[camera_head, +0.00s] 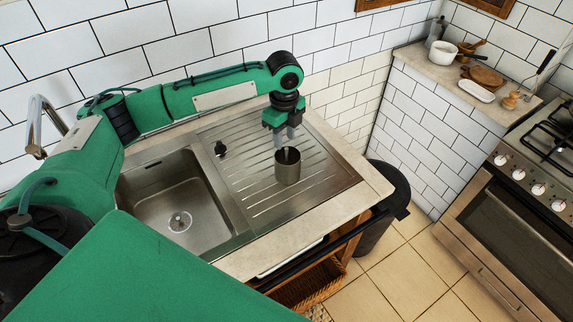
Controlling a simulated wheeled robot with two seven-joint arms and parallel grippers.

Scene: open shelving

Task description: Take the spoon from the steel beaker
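The steel beaker (288,172) stands upright on the ribbed drainboard, right of the sink bowl. A thin dark piece shows at its mouth, which looks like part of the spoon (287,156); the rest is hidden inside the beaker. My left gripper (285,141) points down just above the beaker's mouth. Its two grey fingers show apart, with a gap between them. I cannot tell whether either finger touches the spoon. My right gripper is out of view.
The sink bowl (174,206) lies left, with a curved tap (37,122) behind it. A dark bin (388,192) stands right of the counter. A ledge (440,72) with pots and boards and a stove (520,215) are farther right.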

